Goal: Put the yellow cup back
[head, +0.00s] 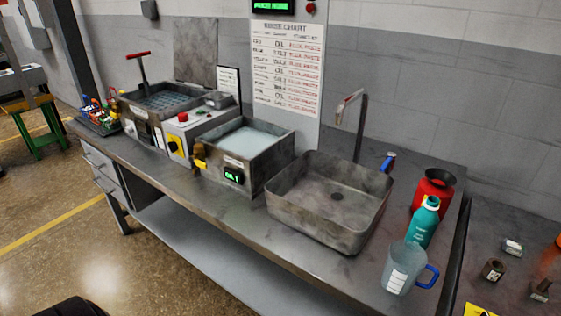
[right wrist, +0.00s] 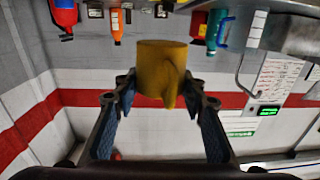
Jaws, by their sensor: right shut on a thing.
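The yellow cup (right wrist: 162,62) is in the right wrist view, between the tips of my right gripper (right wrist: 160,84). The gripper is shut on it, with one finger on each side; its handle side faces the camera. The room appears upside down in this view. The cup and my right gripper do not show in the head view. My left gripper is in neither view.
In the head view, a clear jug with a blue handle (head: 399,270), a teal bottle (head: 422,225) and a red container (head: 431,192) stand right of the sink (head: 320,210). A second table (head: 490,225) stands at far right.

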